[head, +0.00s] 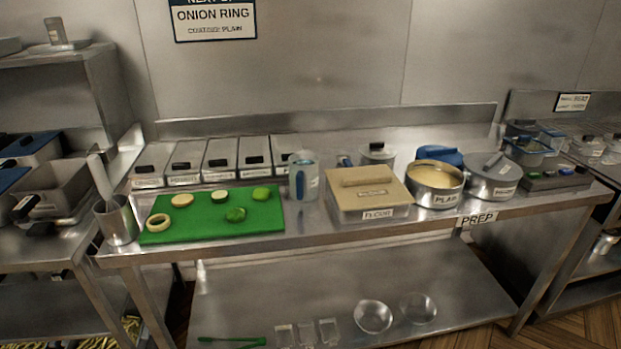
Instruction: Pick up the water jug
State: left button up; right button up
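The water jug (303,177) is a clear, upright vessel with a blue handle facing the front. It stands on the steel prep table (300,235), just right of the green cutting board and left of the beige-lidded box. It appears to touch nothing, though its far side is hidden. Neither of my grippers shows in the head view.
The green board (262,222) holds onion pieces and a green vegetable. A steel cup (117,222) stands at its left. Close to the jug's right is the lidded box (368,195); lidded bins (222,160) line the back. Pots (436,185) stand farther right.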

aim_at(303, 180)
jog(key=i+l, duration=0.15)
jog(key=l, duration=0.15)
jog(key=i+l, duration=0.15)
jog(key=l, duration=0.15)
jog(key=i+l, duration=0.2)
jog(key=i+l+u, duration=0.1)
jog(key=l+u, duration=0.25)
jog(key=i+l+u, duration=0.1)
jog(key=u, duration=0.3)
jog(key=l+u, duration=0.35)
